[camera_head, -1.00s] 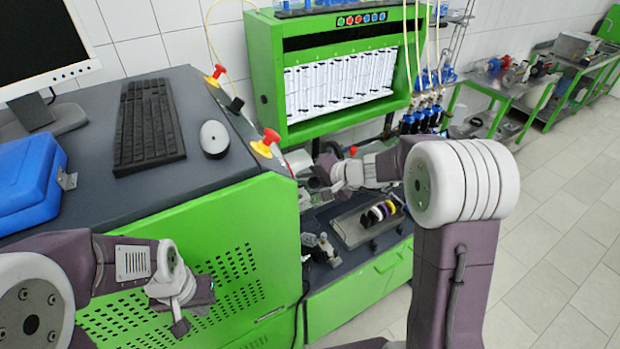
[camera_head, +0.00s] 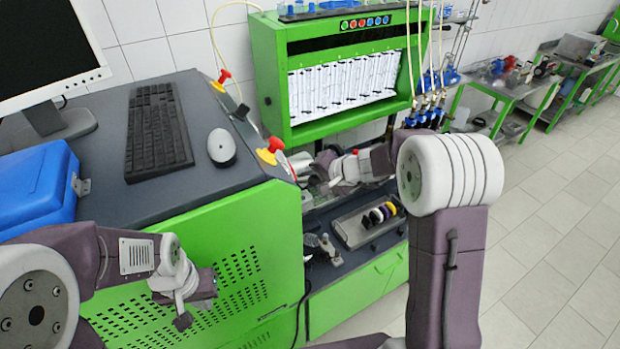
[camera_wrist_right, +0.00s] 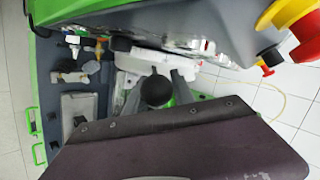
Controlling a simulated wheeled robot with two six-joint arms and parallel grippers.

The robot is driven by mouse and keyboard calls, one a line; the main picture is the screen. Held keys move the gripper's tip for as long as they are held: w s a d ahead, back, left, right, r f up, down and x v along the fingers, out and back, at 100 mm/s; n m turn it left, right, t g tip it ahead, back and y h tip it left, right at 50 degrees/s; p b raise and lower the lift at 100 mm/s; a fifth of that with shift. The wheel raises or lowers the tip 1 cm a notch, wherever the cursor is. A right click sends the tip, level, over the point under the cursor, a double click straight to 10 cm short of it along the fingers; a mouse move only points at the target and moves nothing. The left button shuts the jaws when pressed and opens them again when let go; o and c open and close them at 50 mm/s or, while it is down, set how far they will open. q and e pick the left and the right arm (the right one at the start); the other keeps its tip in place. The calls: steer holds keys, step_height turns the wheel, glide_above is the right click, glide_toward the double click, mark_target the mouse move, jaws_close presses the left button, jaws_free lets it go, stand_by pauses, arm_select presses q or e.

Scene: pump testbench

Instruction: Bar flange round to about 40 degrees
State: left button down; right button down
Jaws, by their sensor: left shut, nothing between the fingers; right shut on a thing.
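My right gripper (camera_head: 325,183) is in the bay beneath the green cabinet, beside a pale grey and white part (camera_head: 300,163). In the right wrist view, its two grey fingers (camera_wrist_right: 157,85) stand either side of a dark, round-ended piece (camera_wrist_right: 157,91), on which it is shut. A white housing (camera_wrist_right: 145,62) lies just beyond the fingertips. I cannot make out the flange or its angle; the gripper and wrist cover much of that spot. My left gripper (camera_head: 194,300) is shut and empty, in front of the green perforated panel (camera_head: 245,270).
The green cabinet (camera_head: 268,75) overhangs the bay. A yellow-red knob (camera_head: 272,147) sits on the dark desktop's corner, close by the right gripper. Open floor is at the right.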

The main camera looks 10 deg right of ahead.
steer(key=shift+w+a+r+p, duration=0.1)
steer(key=shift+w+r+p, duration=0.25)
steer(key=shift+r+p, duration=0.2)
steer(key=shift+w, duration=0.1)
steer(key=shift+a, duration=0.1)
steer(key=shift+s+a+v, duration=0.1)
steer(key=shift+a+v, duration=0.1)
steer(key=shift+v, duration=0.85)
steer(key=shift+s+a+v, duration=0.1)
steer(key=shift+a+v, duration=0.1)
steer(key=shift+v, duration=0.85)
steer(key=shift+s+a+v, duration=0.1)
steer(key=shift+a+v, duration=0.1)
steer(key=shift+v, duration=0.9)
steer(key=shift+r, duration=0.15)
